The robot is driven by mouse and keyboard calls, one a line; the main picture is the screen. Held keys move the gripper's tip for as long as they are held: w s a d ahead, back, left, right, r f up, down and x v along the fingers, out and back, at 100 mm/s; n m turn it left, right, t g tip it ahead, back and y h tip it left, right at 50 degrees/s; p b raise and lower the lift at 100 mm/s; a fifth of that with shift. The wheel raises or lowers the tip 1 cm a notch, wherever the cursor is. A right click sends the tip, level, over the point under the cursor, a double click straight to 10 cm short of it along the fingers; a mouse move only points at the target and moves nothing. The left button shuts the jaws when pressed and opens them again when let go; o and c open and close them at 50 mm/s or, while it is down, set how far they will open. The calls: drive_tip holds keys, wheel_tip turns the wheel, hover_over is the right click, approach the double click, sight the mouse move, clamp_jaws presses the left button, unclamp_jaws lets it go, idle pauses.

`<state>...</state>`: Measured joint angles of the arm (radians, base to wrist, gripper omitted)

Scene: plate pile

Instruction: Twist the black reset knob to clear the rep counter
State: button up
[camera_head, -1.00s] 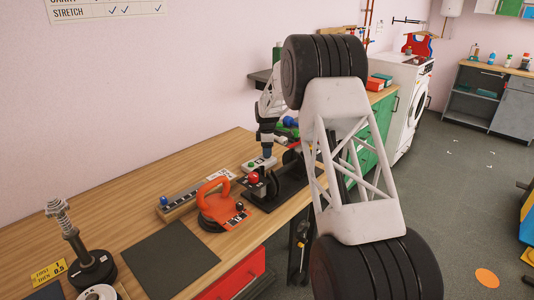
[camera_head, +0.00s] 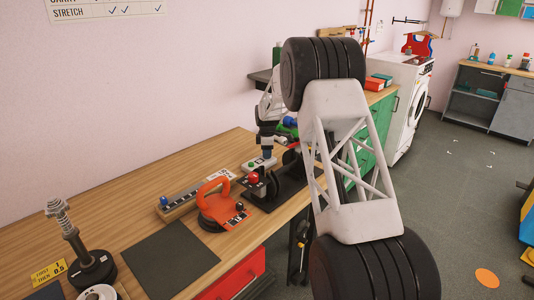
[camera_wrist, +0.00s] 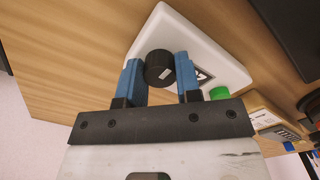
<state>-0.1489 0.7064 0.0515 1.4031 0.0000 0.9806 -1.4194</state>
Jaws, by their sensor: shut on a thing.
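The black reset knob (camera_wrist: 158,68) stands on a pale counter box (camera_wrist: 200,40), which has a small dark display beside the knob and a green button (camera_wrist: 219,92) near its edge. My gripper (camera_wrist: 159,77) is shut on the knob, with one blue finger on each side of it. A light mark shows on the knob's side. In the camera_head view, the counter box (camera_head: 259,164) lies on the wooden bench and my gripper (camera_head: 267,153) reaches down to it. The knob is hidden there, and the display cannot be read.
An orange-handled device (camera_head: 212,200) and a red-balled black device (camera_head: 254,181) stand in front of the box. A long strip with a blue knob (camera_head: 164,201) lies to the left. A dark mat (camera_head: 165,258) and a spring post (camera_head: 75,245) are nearer.

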drive_tip(key=shift+m, duration=0.5)
drive_tip(key=m, duration=1.2)
drive_tip(key=shift+m, duration=2.2)
drive_tip(key=o, duration=0.9)
drive_tip(key=shift+r, duration=0.1)
